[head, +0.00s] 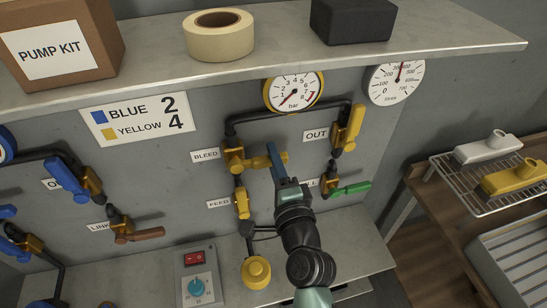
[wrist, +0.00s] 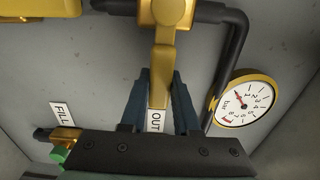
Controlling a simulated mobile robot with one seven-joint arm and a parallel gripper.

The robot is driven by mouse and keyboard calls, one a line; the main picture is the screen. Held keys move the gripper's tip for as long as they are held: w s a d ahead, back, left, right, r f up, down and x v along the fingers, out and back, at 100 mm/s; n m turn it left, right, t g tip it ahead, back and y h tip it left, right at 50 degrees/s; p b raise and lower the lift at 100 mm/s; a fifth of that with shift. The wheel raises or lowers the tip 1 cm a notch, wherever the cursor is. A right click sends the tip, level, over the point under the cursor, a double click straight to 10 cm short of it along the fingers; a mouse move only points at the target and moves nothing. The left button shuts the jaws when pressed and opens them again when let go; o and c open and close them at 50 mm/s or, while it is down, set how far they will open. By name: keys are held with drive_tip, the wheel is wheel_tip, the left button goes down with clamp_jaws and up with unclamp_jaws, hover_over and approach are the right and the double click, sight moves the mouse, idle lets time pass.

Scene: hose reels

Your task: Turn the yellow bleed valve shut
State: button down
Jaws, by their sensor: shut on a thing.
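The bleed valve has a brass body (head: 234,158) beside the BLEED label (head: 205,155) on the grey panel. Its yellow handle (head: 260,162) points right in the head view, across the upright run of black pipe. In the wrist view the handle (wrist: 162,62) hangs down from the valve body (wrist: 165,14), at about a right angle to the pipe. My gripper (head: 279,160) is shut on the outer part of this handle. Its two dark fingers (wrist: 160,95) stand on either side of the handle in the wrist view.
The OUT valve's yellow handle (head: 355,125) and the green FILL handle (head: 350,189) are to the right. The FEED valve (head: 242,203) is just below. A bar gauge (head: 293,92) is above, under a shelf (head: 150,70). A sign (head: 138,117) reads BLUE 2, YELLOW 4.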

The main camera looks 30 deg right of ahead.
drive_tip(key=c, duration=0.6)
unclamp_jaws()
drive_tip(key=shift+c, duration=0.2)
drive_tip(key=b+v, duration=0.3)
drive_tip(key=v, duration=1)
